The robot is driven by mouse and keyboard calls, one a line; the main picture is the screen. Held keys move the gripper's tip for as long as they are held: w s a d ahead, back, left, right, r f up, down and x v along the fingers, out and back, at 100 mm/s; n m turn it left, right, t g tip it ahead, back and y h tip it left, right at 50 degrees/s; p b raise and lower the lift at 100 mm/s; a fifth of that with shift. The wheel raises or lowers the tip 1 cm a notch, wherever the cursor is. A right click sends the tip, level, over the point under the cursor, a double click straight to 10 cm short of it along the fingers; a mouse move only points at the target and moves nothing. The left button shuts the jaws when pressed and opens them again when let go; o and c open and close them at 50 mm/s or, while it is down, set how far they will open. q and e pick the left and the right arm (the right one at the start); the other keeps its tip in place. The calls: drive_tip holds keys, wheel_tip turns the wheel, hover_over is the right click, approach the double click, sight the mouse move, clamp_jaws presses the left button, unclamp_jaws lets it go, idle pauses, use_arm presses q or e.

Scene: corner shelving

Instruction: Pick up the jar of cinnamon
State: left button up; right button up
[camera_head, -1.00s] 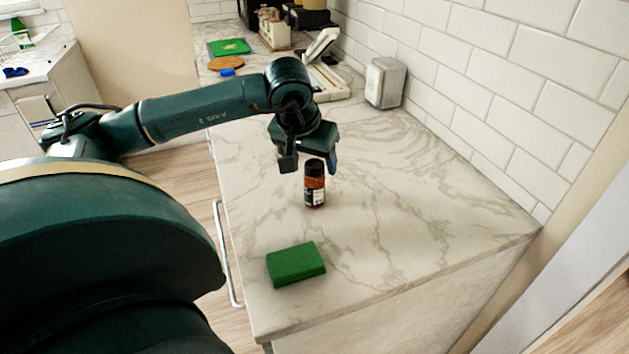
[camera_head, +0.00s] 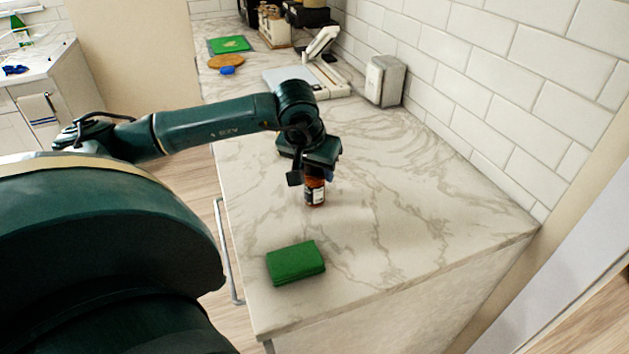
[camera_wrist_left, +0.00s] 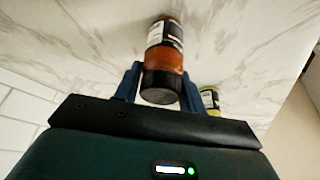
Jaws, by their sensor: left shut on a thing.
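The jar of cinnamon (camera_head: 315,194), red-brown with a black and white label, stands upright on the marble counter. My left gripper (camera_head: 313,177) has come down over its top from above and is shut on it, hiding the lid in the head view. In the left wrist view the jar (camera_wrist_left: 167,45) shows its dark lid between the two blue fingers of the gripper (camera_wrist_left: 160,82). My right gripper is not in view.
A green sponge-like block (camera_head: 296,263) lies nearer on the marble counter (camera_head: 420,230). A small labelled yellow-green item (camera_wrist_left: 210,98) shows beside a finger in the wrist view. A metal box (camera_head: 384,81) stands by the tiled wall. The counter right of the jar is clear.

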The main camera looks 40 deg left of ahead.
use_arm(q)
drive_tip(key=shift+c, duration=1.3)
